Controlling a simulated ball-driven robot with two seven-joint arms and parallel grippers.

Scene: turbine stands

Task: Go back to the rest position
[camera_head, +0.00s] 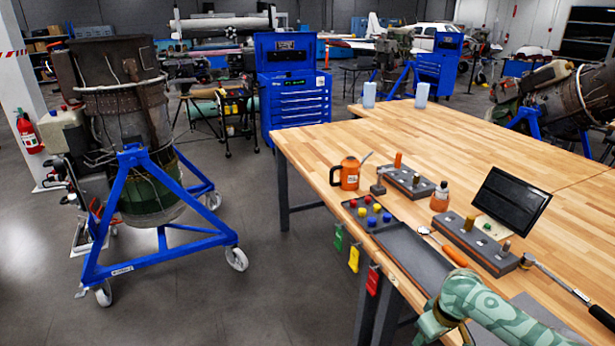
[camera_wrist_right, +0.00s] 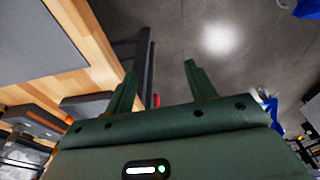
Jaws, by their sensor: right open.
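My right gripper (camera_wrist_right: 160,84) shows in the right wrist view with its two green fingers spread apart. Nothing is between them. Beyond the fingers are the dark grey floor and a dark table leg, with the wooden table edge (camera_wrist_right: 88,32) at upper left. In the head view, my camouflage-patterned right arm comes in at the bottom right, by the table's near edge. The fingers cannot be made out there. My left gripper shows in neither view.
The wooden workbench (camera_head: 480,140) bears an orange oil can (camera_head: 348,173), an orange bottle (camera_head: 440,197), a grey tray (camera_head: 412,252), a black screen (camera_head: 511,200) and a torque wrench (camera_head: 565,283). Colored tags (camera_head: 353,258) hang from its edge. A turbine on a blue stand (camera_head: 135,215) is left; floor between is clear.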

